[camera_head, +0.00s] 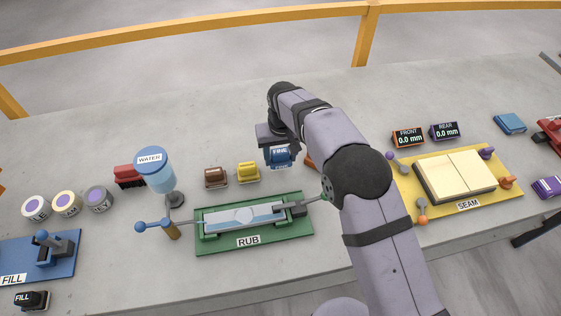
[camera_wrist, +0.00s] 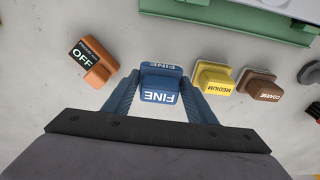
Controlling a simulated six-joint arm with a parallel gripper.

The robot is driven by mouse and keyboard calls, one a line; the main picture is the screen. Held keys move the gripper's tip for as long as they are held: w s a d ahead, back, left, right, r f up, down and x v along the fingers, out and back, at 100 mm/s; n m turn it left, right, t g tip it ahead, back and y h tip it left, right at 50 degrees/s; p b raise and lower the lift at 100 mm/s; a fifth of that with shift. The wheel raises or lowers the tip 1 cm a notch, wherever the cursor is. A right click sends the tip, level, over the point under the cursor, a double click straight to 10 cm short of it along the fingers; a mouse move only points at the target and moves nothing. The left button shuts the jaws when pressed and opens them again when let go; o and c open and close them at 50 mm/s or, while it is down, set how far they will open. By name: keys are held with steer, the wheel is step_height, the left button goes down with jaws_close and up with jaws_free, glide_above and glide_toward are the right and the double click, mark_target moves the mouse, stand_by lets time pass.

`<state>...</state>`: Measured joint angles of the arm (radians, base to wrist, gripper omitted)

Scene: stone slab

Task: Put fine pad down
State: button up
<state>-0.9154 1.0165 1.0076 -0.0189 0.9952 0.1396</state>
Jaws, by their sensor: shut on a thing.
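The blue fine pad (camera_head: 279,157) is at the back of the slab's middle, under my wrist. In the wrist view the fine pad (camera_wrist: 160,84) sits between my two blue fingers, with its FINE labels showing. My gripper (camera_wrist: 160,88) is shut on it; in the head view the gripper (camera_head: 279,150) is partly hidden by my wrist. I cannot tell whether the pad touches the slab.
The yellow medium pad (camera_wrist: 212,78) and brown coarse pad (camera_wrist: 258,85) stand in a row beside it. An orange OFF block (camera_wrist: 93,64) is on the other side. The green RUB fixture (camera_head: 295,239) lies in front. Bare slab surrounds the row.

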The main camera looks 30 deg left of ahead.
mark_target(281, 160)
steer(key=shift+f+p, duration=0.65)
steer(key=shift+f, duration=1.2)
steer(key=shift+f, duration=0.1)
steer(key=o, duration=1)
steer(key=shift+o, duration=0.2)
step_height(281, 160, up, 12)
steer(key=s+d+b, duration=0.1)
steer(key=b, duration=0.2)
steer(key=shift+d, duration=0.1)
